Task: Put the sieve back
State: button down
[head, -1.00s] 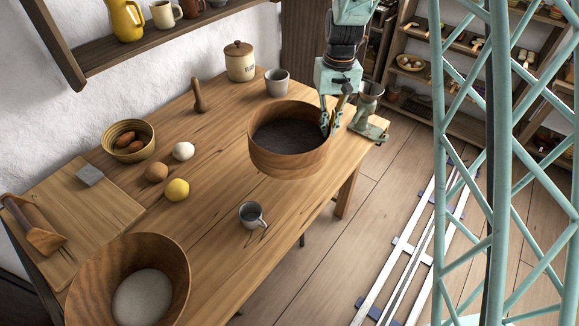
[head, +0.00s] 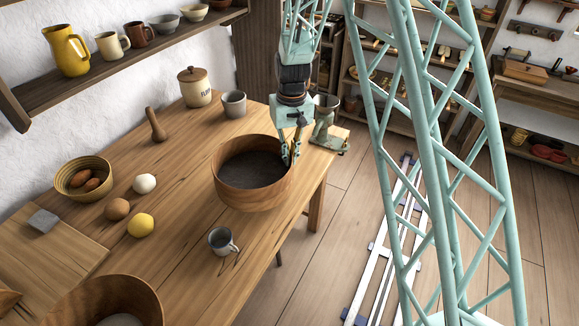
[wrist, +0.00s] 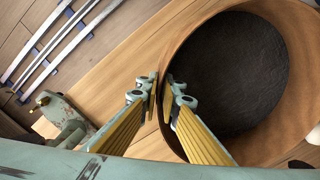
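The sieve (head: 252,192) is a round wooden hoop with a dark mesh bottom. In the head view it is over the right part of the wooden table, close to the front edge. I cannot tell whether it rests on the table or is slightly raised. My gripper (head: 291,161) points down at the sieve's right rim. In the wrist view the sieve (wrist: 228,72) fills the right side, and my gripper (wrist: 160,88) has one finger outside the rim and one inside, closed on the thin wall with almost no gap.
A grey mug (head: 221,241) stands in front of the sieve. A flour jar (head: 195,87), a grey cup (head: 233,104) and a wooden pestle (head: 155,124) stand behind. A green metal device (head: 325,122) is at the table's right corner. A large wooden bowl (head: 105,292) is front left.

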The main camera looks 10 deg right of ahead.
dwell(0.3)
jog(key=shift+f+b, duration=0.3)
jog(key=shift+f, duration=1.75)
jog(key=c, duration=2.9)
grip_release()
jog(key=shift+o, duration=0.2)
notch_tip(320, 180, up, 12)
jog(key=shift+d+f+p, duration=0.1)
jog(key=shift+d+p, duration=0.05)
jog(key=shift+p, duration=0.65)
jog(key=shift+r, duration=0.3)
